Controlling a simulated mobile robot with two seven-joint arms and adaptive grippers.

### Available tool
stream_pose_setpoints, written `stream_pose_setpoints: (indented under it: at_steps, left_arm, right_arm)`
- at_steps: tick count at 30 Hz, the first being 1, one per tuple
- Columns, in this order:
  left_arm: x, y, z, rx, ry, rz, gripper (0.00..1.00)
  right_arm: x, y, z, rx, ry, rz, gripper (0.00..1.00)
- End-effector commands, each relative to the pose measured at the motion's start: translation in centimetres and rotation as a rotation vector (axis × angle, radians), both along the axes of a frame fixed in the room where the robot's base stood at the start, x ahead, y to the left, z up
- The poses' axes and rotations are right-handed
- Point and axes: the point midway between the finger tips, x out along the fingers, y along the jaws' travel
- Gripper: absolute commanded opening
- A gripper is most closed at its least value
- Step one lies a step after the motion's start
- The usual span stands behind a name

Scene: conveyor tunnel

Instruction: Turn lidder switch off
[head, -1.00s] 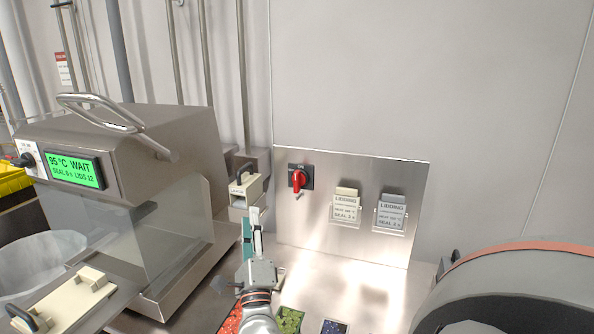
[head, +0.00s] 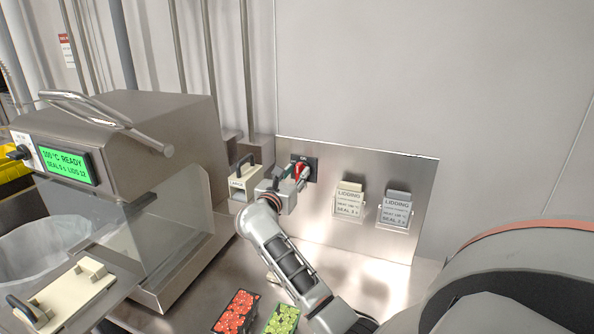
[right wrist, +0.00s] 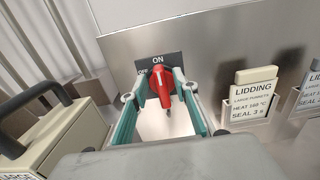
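A red rotary switch (head: 301,172) on a dark plate is mounted on the steel panel (head: 325,215). In the right wrist view the red knob (right wrist: 160,88) stands about upright under the word ON, with a partly hidden label at its left. My right gripper (head: 292,172) is at the switch. In the right wrist view its two green-padded fingers (right wrist: 158,97) are apart, one on each side of the knob; I cannot tell whether either touches it. The lidder machine (head: 130,130) stands at left, its green display reading READY, with a black knob (head: 20,153) beside it. My left gripper is not in view.
Two lidding cards (head: 348,200) (head: 395,208) hang on the panel right of the switch. A cream block with a dark handle (head: 243,183) stands close left of my right gripper. Punnets of red (head: 237,313) and green (head: 283,318) fruit sit on the counter below.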

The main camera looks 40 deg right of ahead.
Motion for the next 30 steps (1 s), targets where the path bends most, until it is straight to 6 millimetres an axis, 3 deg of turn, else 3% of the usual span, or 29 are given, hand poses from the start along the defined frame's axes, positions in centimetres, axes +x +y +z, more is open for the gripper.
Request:
stream_pose_setpoints:
  at_steps: [12, 16, 30]
  left_arm:
    - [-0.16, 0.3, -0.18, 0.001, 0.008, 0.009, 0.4]
    - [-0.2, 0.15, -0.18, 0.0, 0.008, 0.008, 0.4]
    - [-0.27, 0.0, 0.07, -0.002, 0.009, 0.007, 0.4]
  right_arm:
    - [0.48, -0.99, -0.02, 0.0, 0.001, 0.0, 0.29]
    - [0.47, -0.98, -0.02, 0.0, 0.001, 0.0, 0.0]
    - [0.58, -0.88, -0.02, -0.026, 0.053, 0.0, 0.0]
